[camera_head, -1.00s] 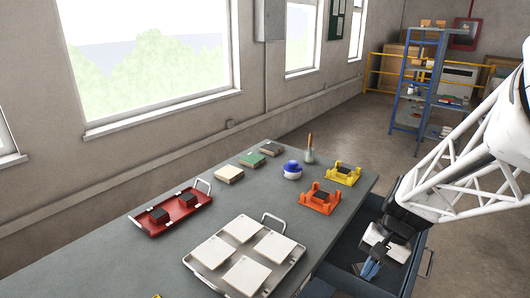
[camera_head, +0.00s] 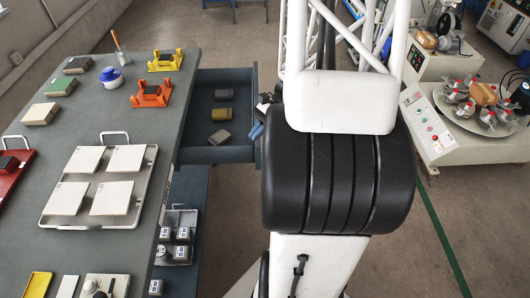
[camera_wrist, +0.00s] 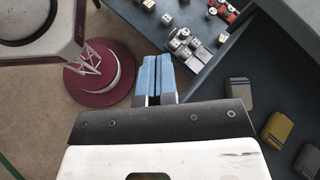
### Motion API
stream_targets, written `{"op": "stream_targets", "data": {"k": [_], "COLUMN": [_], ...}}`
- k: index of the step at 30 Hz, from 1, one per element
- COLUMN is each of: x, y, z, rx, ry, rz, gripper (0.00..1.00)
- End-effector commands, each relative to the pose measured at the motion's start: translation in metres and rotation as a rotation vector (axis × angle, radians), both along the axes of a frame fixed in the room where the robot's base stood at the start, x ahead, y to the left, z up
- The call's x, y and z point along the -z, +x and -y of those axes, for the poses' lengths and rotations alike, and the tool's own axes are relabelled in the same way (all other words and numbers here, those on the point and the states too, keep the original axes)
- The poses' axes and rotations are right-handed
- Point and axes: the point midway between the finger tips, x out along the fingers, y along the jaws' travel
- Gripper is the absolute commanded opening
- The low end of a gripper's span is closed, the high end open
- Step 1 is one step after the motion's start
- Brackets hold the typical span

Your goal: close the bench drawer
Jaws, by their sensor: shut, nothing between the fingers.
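The bench drawer (camera_head: 203,155) is dark blue and stands open from the right side of the bench (camera_head: 165,125). It holds several small blocks, among them an olive one (camera_head: 222,114) and a grey one (camera_head: 220,137). My gripper (camera_head: 257,131) is at the drawer's outer end, mostly hidden by my own arm in the head view. In the wrist view my gripper's blue fingers (camera_wrist: 157,62) are shut together and empty. The drawer (camera_wrist: 290,85) with its blocks lies to their right there. I cannot tell whether the fingers touch the drawer.
The benchtop carries a white tile tray (camera_head: 140,200), an orange holder (camera_head: 151,94) and a yellow holder (camera_head: 165,60). A lower shelf (camera_head: 207,215) below the drawer holds metal weights (camera_head: 182,235). A machine table (camera_head: 440,130) stands at right. Floor between is open.

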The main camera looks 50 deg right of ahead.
Motion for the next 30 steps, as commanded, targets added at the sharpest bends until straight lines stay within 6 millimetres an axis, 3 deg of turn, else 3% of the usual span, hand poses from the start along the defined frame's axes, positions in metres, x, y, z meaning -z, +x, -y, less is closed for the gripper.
{"op": "stream_targets", "data": {"k": [21, 30], "x": [0.108, 0.148], "y": [-0.054, -0.084], "z": [0.115, 0.149], "rx": [0.505, 0.684], "ry": [0.412, 0.549], "rz": [-0.045, -0.031], "gripper": [0.00, 0.00]}}
